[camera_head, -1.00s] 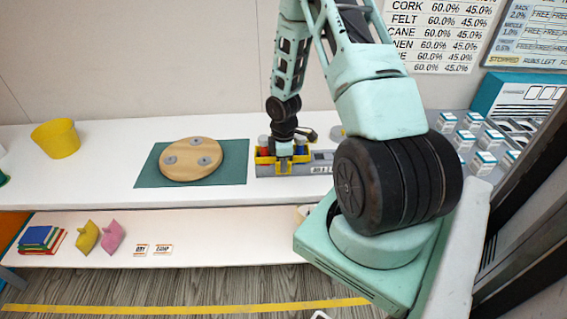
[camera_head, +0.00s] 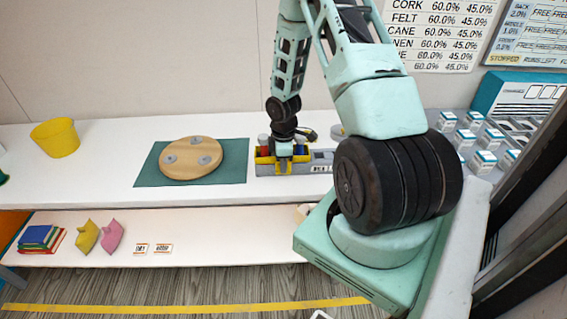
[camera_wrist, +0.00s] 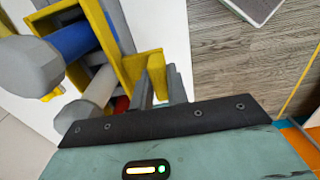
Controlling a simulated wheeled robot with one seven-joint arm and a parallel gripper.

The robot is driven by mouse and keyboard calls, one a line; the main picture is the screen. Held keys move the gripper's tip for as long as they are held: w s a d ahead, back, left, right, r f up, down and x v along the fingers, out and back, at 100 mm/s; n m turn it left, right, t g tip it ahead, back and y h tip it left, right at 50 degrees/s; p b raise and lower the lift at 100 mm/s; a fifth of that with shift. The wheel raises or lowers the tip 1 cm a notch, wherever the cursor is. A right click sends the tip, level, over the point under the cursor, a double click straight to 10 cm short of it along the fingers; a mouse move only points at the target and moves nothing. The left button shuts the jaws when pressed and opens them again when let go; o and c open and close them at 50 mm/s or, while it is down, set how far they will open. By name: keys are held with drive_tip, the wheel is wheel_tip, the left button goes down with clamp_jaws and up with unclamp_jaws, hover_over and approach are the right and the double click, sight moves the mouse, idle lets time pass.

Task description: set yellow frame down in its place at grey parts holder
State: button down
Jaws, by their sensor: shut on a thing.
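The yellow frame (camera_head: 264,160) is at the grey parts holder (camera_head: 322,158) on the white worktop, just right of the green mat. My gripper (camera_head: 284,157) points down over it. In the wrist view the fingers (camera_wrist: 160,88) are shut on a yellow wall of the frame (camera_wrist: 128,66). A blue cylinder (camera_wrist: 72,40), a pale grey-white cylinder (camera_wrist: 88,100) and a red part (camera_wrist: 121,105) show in or beside the frame. My gripper hides part of the frame in the head view. I cannot tell whether the frame is fully seated.
A round wooden board (camera_head: 190,158) with grey discs lies on the green mat (camera_head: 146,180). A yellow bucket (camera_head: 55,138) stands at far left. Several white-and-teal boxes (camera_head: 484,160) stand at right. Bare worktop lies between bucket and mat.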

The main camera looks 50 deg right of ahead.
drive_tip(key=shift+f, duration=0.1)
idle(0.3)
drive_tip(key=c, duration=1.3)
unclamp_jaws()
wheel_tip(320, 180, up, 17)
drive_tip(key=shift+r+b, duration=0.2)
drive_tip(key=shift+b, duration=0.15)
